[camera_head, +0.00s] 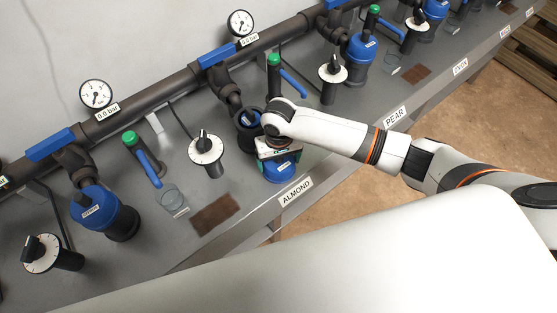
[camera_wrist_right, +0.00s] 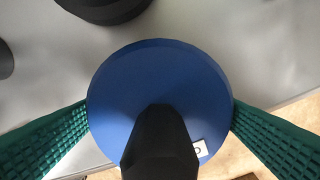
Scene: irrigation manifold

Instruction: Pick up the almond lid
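The almond lid (camera_head: 281,173) is a round blue cap near the bench's front edge, by the ALMOND label (camera_head: 296,192). My right gripper (camera_head: 279,156) is directly over it and hides part of it. In the right wrist view the lid (camera_wrist_right: 160,78) fills the middle, with its black knob (camera_wrist_right: 160,143) towards the camera. The green fingers of my right gripper (camera_wrist_right: 160,108) touch its rim on both sides. I cannot tell whether the lid still rests on the bench. My left gripper is not in view.
A black housing (camera_head: 246,137) stands just behind the lid, partly hidden by my right arm. A dial post (camera_head: 206,150), a brown mat (camera_head: 215,214) and a glass cup (camera_head: 171,198) are to the left. A pipe (camera_head: 150,97) runs along the wall.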

